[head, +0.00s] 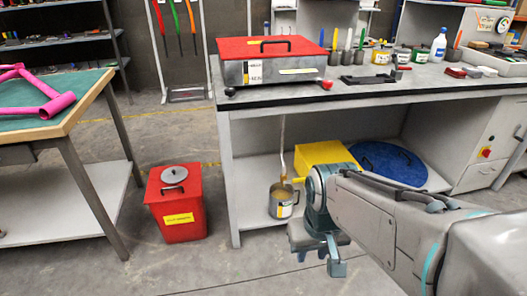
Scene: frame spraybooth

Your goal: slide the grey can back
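The grey can (283,203) stands upright on the low shelf under the workbench, near the shelf's front edge and left end. It has a yellow label, and a pale hose or cord hangs down to its top. My gripper (322,258) points downward in front of the shelf, to the right of the can and lower in the picture. It appears apart from the can. One fingertip shows clearly; the rest of the gripper is too small and overlapped to tell whether it is open.
A red bin (176,203) stands on the floor left of the bench (236,190). The floor between bin and bench is clear.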

